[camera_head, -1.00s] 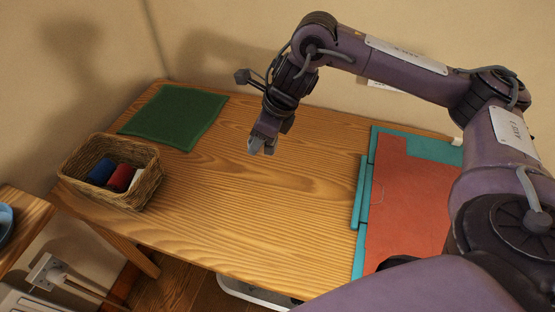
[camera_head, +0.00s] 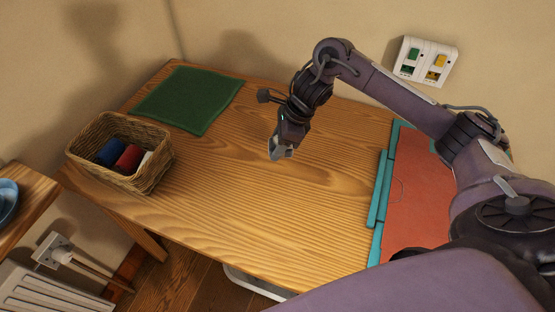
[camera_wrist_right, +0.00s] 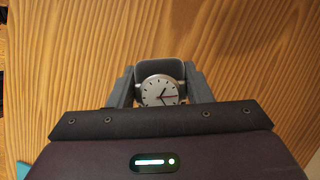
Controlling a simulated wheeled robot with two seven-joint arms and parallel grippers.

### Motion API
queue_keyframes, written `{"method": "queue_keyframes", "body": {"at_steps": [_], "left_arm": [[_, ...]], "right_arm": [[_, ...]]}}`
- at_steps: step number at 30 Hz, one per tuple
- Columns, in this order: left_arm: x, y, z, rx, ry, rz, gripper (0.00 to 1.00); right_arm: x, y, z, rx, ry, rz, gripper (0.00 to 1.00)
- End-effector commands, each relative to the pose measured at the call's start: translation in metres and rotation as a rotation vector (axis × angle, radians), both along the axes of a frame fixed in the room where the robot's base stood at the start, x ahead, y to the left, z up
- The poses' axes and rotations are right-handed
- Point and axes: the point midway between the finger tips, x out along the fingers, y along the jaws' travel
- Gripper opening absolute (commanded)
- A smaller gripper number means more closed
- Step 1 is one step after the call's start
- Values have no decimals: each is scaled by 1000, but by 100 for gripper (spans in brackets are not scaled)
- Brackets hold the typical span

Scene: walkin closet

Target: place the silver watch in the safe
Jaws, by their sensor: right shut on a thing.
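The silver watch (camera_wrist_right: 160,91) shows in the right wrist view, its round pale dial facing the camera, between the fingers of my right gripper (camera_wrist_right: 160,92). A grey band loops behind the dial. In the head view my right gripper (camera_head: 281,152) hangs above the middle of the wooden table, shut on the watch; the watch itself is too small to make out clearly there. My left gripper is not in view. No safe can be made out in these frames.
A wicker basket (camera_head: 157,174) with rolled cloths stands at the table's left, near a green mat (camera_head: 188,99). A red and teal panel (camera_head: 412,205) lies at the right. The wooden table (camera_head: 265,205) is clear in the middle. A switch box (camera_head: 426,61) is on the wall.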

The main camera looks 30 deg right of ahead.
Motion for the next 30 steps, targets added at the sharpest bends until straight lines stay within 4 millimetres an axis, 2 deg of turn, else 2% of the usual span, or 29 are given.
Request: {"method": "queue_keyframes", "body": {"at_steps": [7,15,27,28,30], "left_arm": [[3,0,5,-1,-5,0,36],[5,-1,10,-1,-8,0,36],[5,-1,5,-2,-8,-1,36],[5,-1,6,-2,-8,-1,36],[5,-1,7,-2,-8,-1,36]], "right_arm": [[0,0,-23,0,-1,0,20],[0,0,-59,1,-2,0,20],[1,0,-65,0,-4,0,20],[1,0,-63,0,-4,0,49],[1,0,-63,1,-3,0,58]]}}
